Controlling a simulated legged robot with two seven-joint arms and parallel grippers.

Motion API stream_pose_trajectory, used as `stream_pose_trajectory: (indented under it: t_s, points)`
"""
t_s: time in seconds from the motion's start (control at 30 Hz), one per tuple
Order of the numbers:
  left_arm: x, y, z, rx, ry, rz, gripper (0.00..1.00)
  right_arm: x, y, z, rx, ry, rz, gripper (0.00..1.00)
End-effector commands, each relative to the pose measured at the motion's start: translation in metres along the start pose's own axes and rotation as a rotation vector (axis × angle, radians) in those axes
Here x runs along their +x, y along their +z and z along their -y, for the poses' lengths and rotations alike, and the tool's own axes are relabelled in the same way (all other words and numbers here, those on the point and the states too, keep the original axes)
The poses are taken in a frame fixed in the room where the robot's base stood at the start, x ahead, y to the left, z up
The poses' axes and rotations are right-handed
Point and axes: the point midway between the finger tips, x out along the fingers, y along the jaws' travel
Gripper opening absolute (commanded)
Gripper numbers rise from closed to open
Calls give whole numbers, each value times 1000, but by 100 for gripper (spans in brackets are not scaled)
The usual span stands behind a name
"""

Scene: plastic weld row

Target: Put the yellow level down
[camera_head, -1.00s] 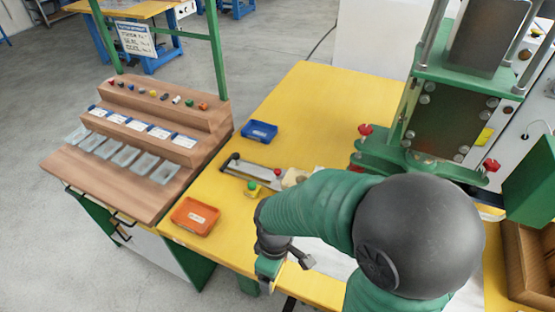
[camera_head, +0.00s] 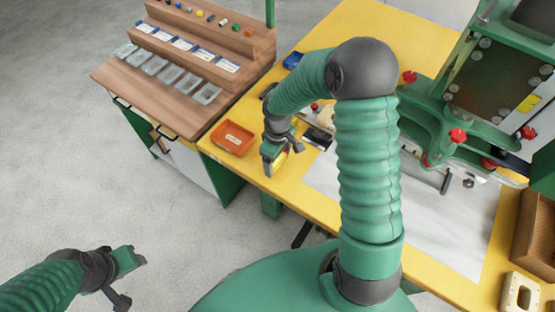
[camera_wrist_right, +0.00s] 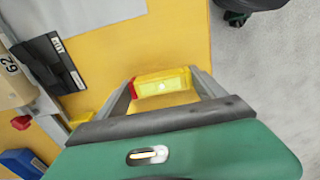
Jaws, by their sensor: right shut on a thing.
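The yellow level (camera_wrist_right: 163,82) is a small yellow block with a red end. It shows between the two fingers of my right gripper (camera_wrist_right: 161,86) in the right wrist view, over the yellow tabletop. In the head view my right gripper (camera_head: 282,154) is beside the orange tray, over the table's near edge. Only a sliver of the level shows there, mostly hidden by the fingers. I cannot tell whether the level touches the table. My left gripper (camera_head: 131,281) is at the bottom left, over the floor, with its fingers apart and empty.
An orange tray (camera_head: 232,138) lies left of my right gripper. A blue tray (camera_head: 293,60) is farther back. A whitish sheet (camera_head: 455,232) covers the table before the green press (camera_head: 440,130). A dark tool (camera_wrist_right: 50,62) lies near the level. The stepped wooden rack (camera_head: 185,75) stands left.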

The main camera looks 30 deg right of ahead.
Motion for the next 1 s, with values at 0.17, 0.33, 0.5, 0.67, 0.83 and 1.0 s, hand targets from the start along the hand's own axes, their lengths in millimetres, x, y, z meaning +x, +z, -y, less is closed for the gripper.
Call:
stream_pose_trajectory:
  t_s: [0.17,0.33,0.5,0.67,0.83,1.0]
  points:
    - [0,0,0,0,0,0,44,3,0,-1,1,1,-2,25]
    - [2,0,0,1,0,0,44,6,0,0,1,1,-1,25]
    - [2,0,0,1,0,0,44,7,0,0,1,1,-1,94]
    - [2,0,0,0,0,0,44,7,0,0,1,1,-2,100]
    - [0,0,0,0,0,0,44,3,0,0,1,1,-2,100]
    - [-8,-2,0,0,0,0,44,-27,-1,-1,1,4,-6,100]
